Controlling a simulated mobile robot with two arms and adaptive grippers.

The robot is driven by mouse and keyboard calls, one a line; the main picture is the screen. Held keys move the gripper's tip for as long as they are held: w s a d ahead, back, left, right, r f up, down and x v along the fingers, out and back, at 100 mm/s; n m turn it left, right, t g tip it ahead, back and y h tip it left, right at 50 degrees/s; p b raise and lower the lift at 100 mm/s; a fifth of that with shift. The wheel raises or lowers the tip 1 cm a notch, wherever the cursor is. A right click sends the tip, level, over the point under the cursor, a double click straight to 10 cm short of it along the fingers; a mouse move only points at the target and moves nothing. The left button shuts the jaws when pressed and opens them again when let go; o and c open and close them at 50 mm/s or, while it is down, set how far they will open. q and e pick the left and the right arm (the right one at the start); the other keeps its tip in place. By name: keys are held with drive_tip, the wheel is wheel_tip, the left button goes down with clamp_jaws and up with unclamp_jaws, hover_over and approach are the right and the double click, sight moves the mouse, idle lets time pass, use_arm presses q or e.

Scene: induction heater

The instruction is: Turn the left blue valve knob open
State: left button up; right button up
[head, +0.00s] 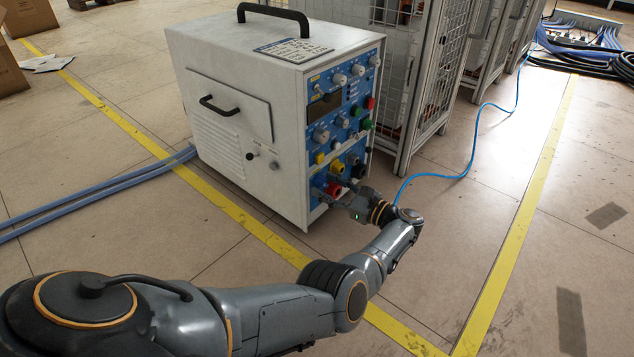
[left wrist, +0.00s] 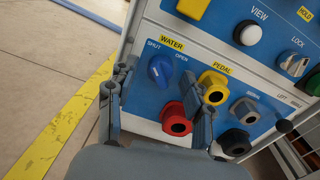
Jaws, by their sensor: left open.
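The blue valve knob (left wrist: 161,70) is on the lower front panel, below the yellow WATER label, with SHUT to its upper left and OPEN to its upper right. I cannot tell exactly which way it points. My left gripper (left wrist: 163,86) is open and empty, with its fingers on either side of the knob in the left wrist view. Whether they touch it is unclear. In the head view the left gripper (head: 338,200) is close to the low front of the white heater cabinet (head: 235,125); I cannot make out the knob there. My right gripper is not in view.
Red (left wrist: 177,119), yellow (left wrist: 214,87) and black (left wrist: 236,141) connectors sit right of and below the knob, close to the right finger. A wire-mesh cage (head: 425,90) stands behind the cabinet. A blue cable (head: 470,150) crosses the floor; the right foreground is open.

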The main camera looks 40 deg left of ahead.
use_arm(q)
clamp_jaws()
idle(0.3)
drive_tip(key=shift+m, duration=0.3)
drive_tip(key=m, duration=0.3)
drive_tip(key=shift+m, duration=0.3)
drive_tip(key=m, duration=0.4)
drive_tip(key=shift+a+m, duration=0.1)
drive_tip(key=shift+m, duration=0.3)
drive_tip(key=m, duration=0.4)
drive_tip(key=shift+m+y, duration=0.3)
drive_tip(key=m+t, duration=0.1)
drive_tip(key=m, duration=0.3)
drive_tip(key=shift+m, duration=0.4)
